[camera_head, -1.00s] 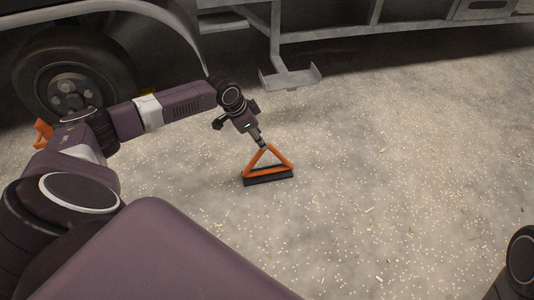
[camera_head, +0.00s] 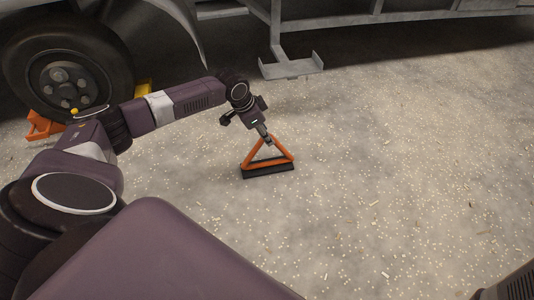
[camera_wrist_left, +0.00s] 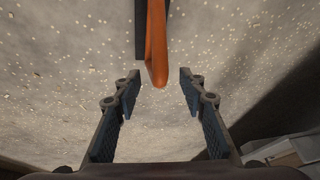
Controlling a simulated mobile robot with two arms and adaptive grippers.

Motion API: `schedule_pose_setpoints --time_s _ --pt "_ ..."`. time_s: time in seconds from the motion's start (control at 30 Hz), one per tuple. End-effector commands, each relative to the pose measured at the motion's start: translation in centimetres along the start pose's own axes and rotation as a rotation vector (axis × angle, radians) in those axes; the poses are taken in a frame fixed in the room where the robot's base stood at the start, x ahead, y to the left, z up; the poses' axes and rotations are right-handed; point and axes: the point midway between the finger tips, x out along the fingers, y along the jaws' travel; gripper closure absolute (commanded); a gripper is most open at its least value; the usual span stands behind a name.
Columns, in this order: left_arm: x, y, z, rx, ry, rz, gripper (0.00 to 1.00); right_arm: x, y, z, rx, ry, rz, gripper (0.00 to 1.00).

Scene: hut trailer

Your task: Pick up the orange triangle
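The orange triangle (camera_head: 286,150) stands upright on a dark base (camera_head: 267,172) on the gravel floor, ahead of me. My left gripper (camera_head: 268,138) is at the triangle's top in the head view. In the left wrist view, the left gripper (camera_wrist_left: 158,83) is open, with a finger on each side. The end of an orange bar of the triangle (camera_wrist_left: 157,50) reaches between the fingertips, and neither finger appears to touch it. The dark base (camera_wrist_left: 140,30) shows beside the bar. My right gripper is not in view; only a part of my right arm shows at the lower right.
A vehicle wheel (camera_head: 66,75) stands at the upper left, with an orange chock (camera_head: 42,126) beside it. A metal step (camera_head: 292,67) hangs from the trailer frame behind the triangle. The gravel floor (camera_head: 420,170) to the right is clear.

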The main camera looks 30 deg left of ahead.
Motion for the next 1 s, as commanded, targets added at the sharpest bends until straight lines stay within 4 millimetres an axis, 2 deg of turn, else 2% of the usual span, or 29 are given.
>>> schedule_pose_setpoints --time_s 0.03,0.3,0.37,1.0 --pt "-0.01 0.01 -0.01 0.0 0.0 0.0 0.65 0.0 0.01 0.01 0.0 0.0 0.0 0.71" --pt "0.0 0.02 0.0 0.0 0.0 0.0 0.95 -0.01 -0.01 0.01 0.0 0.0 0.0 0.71" --pt "0.0 0.03 0.0 0.0 0.0 0.0 1.0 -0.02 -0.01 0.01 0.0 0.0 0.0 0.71" --pt "-0.54 -0.08 -0.25 0.0 0.001 -0.001 1.0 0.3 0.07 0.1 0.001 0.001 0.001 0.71"
